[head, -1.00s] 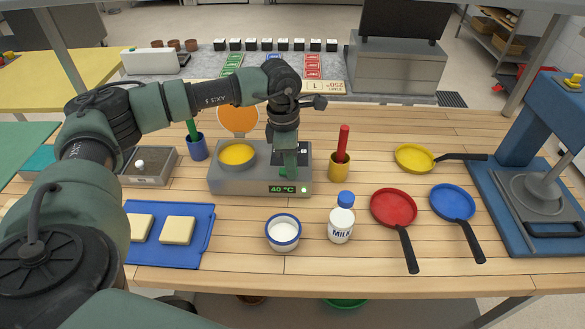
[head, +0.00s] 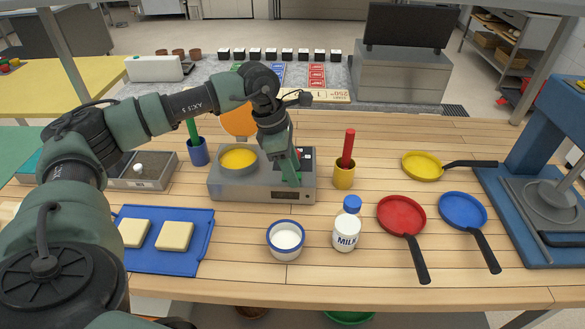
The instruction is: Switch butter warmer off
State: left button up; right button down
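The butter warmer (head: 228,187) is a grey box in the middle of the wooden table. A round pan of yellow butter (head: 239,158) sits on its left part. The display (head: 292,195) on its front is dark and shows no reading. A dark panel with a small red patch (head: 307,154) lies on its top right, partly hidden by my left gripper. My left gripper (head: 293,178) points down over the right part of the warmer, with its green fingers close to the top and front edge. Whether it touches the warmer, or its fingers are apart, I cannot tell. My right gripper is not in view.
A yellow cup with a red handle (head: 345,170) stands right of the warmer. A white bowl with a blue rim (head: 285,240) and a milk bottle (head: 347,228) stand in front. A blue board (head: 165,262) lies front left; red (head: 400,215), blue and yellow pans lie right.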

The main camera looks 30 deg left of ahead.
pick_arm(q)
jog(key=b+v, duration=0.1)
jog(key=v, duration=0.6)
jog(key=shift+r, duration=0.4)
jog(key=shift+a, duration=0.1)
